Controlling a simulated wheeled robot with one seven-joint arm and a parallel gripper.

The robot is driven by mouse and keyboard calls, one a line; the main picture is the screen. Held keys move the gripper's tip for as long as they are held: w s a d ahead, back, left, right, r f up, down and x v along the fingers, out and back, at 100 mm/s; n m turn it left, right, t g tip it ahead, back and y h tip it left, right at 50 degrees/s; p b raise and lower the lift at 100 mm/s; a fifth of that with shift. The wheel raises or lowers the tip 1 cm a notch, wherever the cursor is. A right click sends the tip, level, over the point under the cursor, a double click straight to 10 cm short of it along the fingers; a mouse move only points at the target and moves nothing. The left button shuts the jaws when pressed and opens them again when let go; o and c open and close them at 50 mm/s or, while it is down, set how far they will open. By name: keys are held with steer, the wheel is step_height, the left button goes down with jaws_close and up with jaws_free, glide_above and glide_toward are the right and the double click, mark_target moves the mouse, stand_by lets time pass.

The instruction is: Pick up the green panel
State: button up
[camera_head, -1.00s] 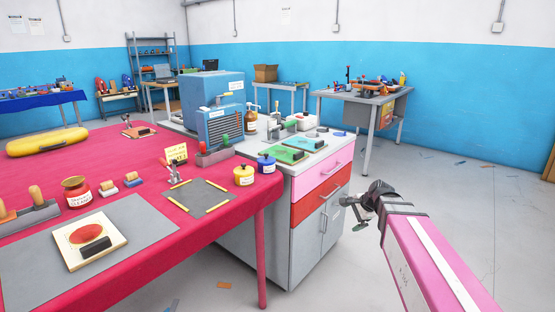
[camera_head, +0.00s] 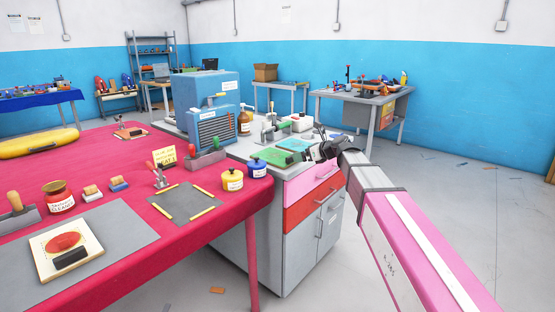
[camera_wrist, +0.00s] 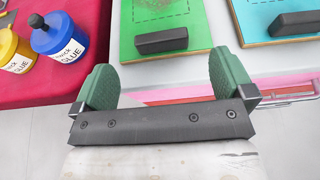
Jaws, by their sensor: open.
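The green panel (camera_head: 273,156) lies flat on the light top of the grey cabinet, near its front edge. In the wrist view the green panel (camera_wrist: 160,25) is at the top centre, with a black block-shaped handle (camera_wrist: 161,41) on it. My gripper (camera_head: 318,148) is at the front edge of the cabinet top, to the right of the green panel. In the wrist view my gripper (camera_wrist: 160,80) has its two green fingers spread apart with nothing between them. The handle lies ahead of the fingers, apart from them.
A teal panel (camera_wrist: 275,15) with its own black handle lies right of the green one. Blue (camera_head: 257,167) and yellow (camera_head: 232,180) glue pots stand on the red table (camera_head: 130,290) to the left. A blue machine (camera_head: 205,90) stands behind.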

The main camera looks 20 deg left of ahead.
steer(key=x, duration=0.6)
steer(key=shift+w+a+f, duration=0.15)
steer(key=shift+w, duration=0.05)
steer(key=c, duration=1)
steer(key=shift+c, duration=0.3)
